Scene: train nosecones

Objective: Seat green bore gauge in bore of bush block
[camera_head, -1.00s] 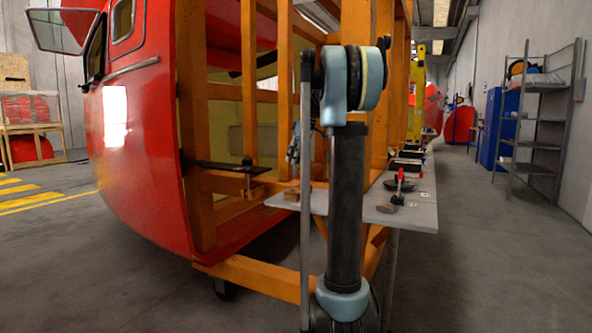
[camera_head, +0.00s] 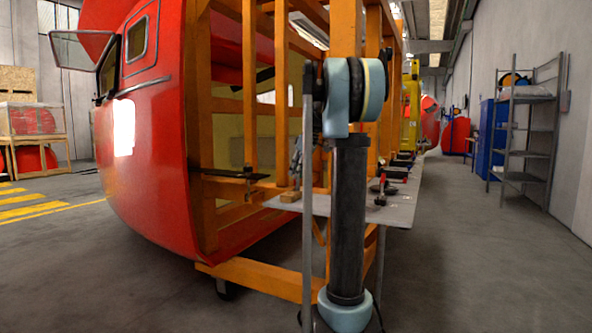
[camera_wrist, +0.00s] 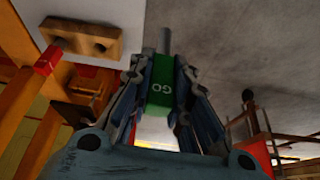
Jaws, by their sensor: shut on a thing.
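The green bore gauge (camera_wrist: 160,85), marked GO, is between the fingers of my gripper (camera_wrist: 163,68) in the wrist view. My gripper is shut on its green body, and its grey metal pin (camera_wrist: 164,40) sticks out past the fingertips. The tan bush block (camera_wrist: 82,33) is at the upper left of the wrist view, apart from the gauge. One dark bore is open at its right; a red-handled pin (camera_wrist: 47,60) is at the left bore, and I cannot tell how deep. In the head view the block (camera_head: 290,196) sits on the grey table, and my arm partly hides the area.
The grey table (camera_head: 400,211) runs along the orange frame (camera_head: 255,275). A red-handled clamp (camera_head: 381,190) and several dark items lie on it. The red nosecone (camera_head: 150,170) stands at the left. Open floor lies right of the table.

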